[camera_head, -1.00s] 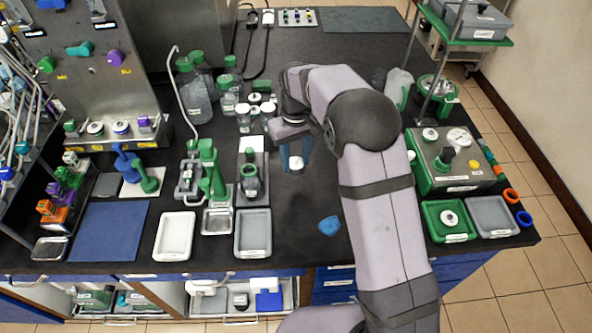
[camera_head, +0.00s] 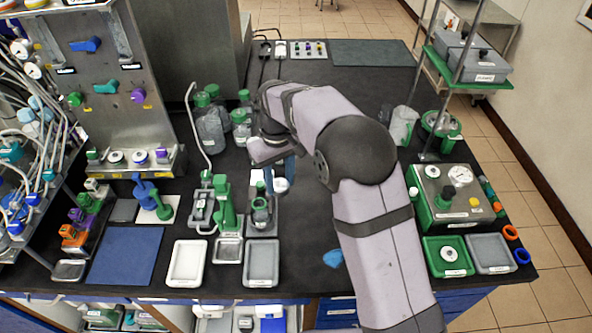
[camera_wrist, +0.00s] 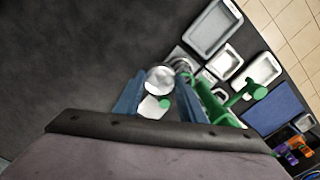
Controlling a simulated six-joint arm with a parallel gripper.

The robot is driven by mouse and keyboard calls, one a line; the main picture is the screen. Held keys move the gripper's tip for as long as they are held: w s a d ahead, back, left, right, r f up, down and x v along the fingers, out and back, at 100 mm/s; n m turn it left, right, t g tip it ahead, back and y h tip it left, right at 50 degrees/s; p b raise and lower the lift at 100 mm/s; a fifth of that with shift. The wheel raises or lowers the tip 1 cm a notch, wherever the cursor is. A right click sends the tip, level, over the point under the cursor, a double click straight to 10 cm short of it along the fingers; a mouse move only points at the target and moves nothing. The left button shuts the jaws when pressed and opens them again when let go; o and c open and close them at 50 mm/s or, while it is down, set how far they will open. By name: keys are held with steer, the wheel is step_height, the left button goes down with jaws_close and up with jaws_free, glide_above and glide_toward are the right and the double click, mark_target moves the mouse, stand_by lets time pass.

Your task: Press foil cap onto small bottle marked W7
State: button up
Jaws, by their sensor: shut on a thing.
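My gripper (camera_head: 281,183) has blue fingers, shut on a pale, round foil cap (camera_head: 282,185). The cap is held above the black bench, just right of a green-collared station (camera_head: 260,210). In the wrist view the cap (camera_wrist: 160,78) looks silvery and sits between the fingertips (camera_wrist: 158,90). A white piece with a green spot (camera_wrist: 160,104) shows behind it; I cannot tell what it is. No W7 marking is readable, and I cannot tell which vessel is the small bottle. My arm hides part of the bench behind the gripper.
Green-capped bottles (camera_head: 210,125) stand behind and left of the gripper. A green press-like device (camera_head: 224,205) stands left of the station. White (camera_head: 187,262) and grey (camera_head: 262,262) trays lie in front. A blue piece (camera_head: 333,258) lies right of them.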

steer(key=s+a+r+m+p, duration=0.1)
steer(key=a+r+p, duration=0.1)
steer(key=a+p, duration=0.2)
steer(key=shift+a+r+m, duration=0.15)
steer(key=shift+a+m, duration=0.25)
steer(key=shift+a, duration=0.6)
steer(key=shift+f+b, duration=1.75)
steer(key=shift+f, duration=0.55)
steer(key=shift+f+b, duration=0.35)
steer(key=shift+f, duration=0.55)
steer(key=shift+p, duration=0.3)
steer(key=shift+f, duration=0.15)
stand_by(0.4)
